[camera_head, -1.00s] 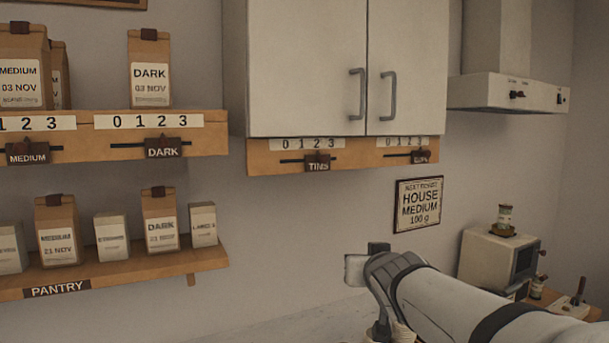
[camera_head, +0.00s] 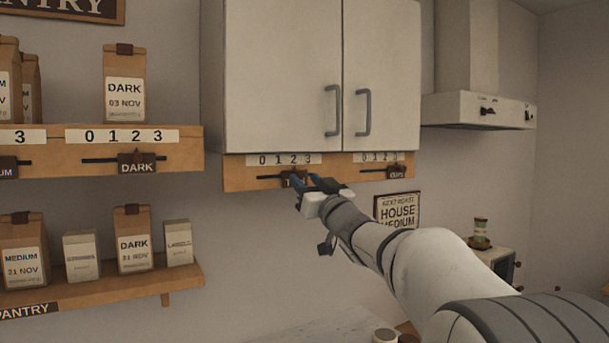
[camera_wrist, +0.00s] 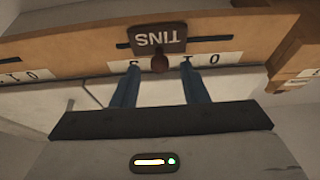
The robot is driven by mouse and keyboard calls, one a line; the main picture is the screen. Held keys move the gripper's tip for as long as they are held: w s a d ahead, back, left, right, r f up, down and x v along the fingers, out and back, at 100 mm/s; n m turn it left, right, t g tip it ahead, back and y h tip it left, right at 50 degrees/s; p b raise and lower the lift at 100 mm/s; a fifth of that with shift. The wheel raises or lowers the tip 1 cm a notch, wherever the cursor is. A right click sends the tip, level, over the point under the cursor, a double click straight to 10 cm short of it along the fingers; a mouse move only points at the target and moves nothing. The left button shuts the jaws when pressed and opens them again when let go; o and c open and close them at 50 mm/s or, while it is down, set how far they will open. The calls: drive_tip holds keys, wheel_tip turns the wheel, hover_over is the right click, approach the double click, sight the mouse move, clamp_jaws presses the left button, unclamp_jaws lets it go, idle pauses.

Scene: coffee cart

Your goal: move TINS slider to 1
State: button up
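The TINS slider (camera_head: 289,181) is a dark label block with a small knob on a slot in the wooden strip under the white cabinet. It sits at about the 2 of its 0–3 scale (camera_head: 284,160). In the wrist view the slider (camera_wrist: 158,39) appears upside down, with its brown knob (camera_wrist: 160,63) toward me. My gripper (camera_wrist: 159,68) is open, its blue fingers apart on either side of the knob, with visible gaps. In the head view my gripper (camera_head: 307,184) is in front of the slider and hides part of it.
A second slider (camera_head: 397,171) is on the same strip to the right. The cabinet (camera_head: 280,75) with two handles is directly above. A roast sign (camera_head: 397,210) hangs below right. Pantry shelves with bags and a DARK slider (camera_head: 137,163) are at left.

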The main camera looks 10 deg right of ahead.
drive_tip(key=shift+x, duration=0.75)
clamp_jaws()
